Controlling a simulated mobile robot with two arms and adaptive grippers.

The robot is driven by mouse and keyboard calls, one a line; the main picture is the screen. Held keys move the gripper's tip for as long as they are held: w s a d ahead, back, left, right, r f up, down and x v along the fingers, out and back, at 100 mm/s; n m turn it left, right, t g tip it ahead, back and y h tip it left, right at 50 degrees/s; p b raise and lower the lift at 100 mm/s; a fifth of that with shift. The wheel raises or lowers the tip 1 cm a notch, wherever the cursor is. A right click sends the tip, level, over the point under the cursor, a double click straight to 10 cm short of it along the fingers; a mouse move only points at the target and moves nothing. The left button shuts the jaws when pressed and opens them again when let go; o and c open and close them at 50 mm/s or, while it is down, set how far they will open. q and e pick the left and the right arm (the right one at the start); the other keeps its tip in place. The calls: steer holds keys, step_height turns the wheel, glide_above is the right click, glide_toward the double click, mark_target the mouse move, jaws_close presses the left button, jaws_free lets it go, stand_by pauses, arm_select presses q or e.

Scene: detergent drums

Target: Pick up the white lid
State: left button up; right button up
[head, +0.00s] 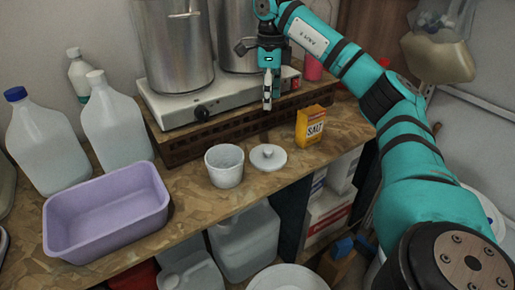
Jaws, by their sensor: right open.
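The white lid (268,157) is round with a small knob on top. It lies flat on the wooden counter, just right of a white cup-like container (224,165) that stands upright without a cover. My right gripper (267,104) points down above and behind the lid, in front of the hot plate. It is open, with nothing seen between its fingers, and it is apart from the lid. My left gripper is not in view.
A yellow salt box (311,126) stands right of the lid. A hot plate (205,104) with two metal pots is behind. A purple basin (107,211) and white jugs (113,122) are at left. The counter's front edge is close to the lid.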

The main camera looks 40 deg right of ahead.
step_height(320, 180, down, 5)
steer(key=s+b, duration=0.1)
steer(key=b, duration=0.1)
steer(key=p, duration=0.1)
glide_above(268, 149)
steer(key=f, duration=0.5)
steer(key=shift+s+f, duration=0.25)
steer(key=shift+f, duration=0.6)
steer(key=shift+f+p, duration=0.3)
steer(key=shift+p, duration=0.1)
steer(key=f, duration=0.2)
steer(key=f+p, duration=0.1)
steer(key=shift+w+f, duration=0.2)
steer(key=shift+f, duration=0.15)
steer(key=shift+d+f, duration=0.1)
steer(key=shift+f, duration=0.4)
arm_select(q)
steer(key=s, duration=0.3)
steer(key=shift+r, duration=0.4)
arm_select(e)
steer(key=c, duration=0.9)
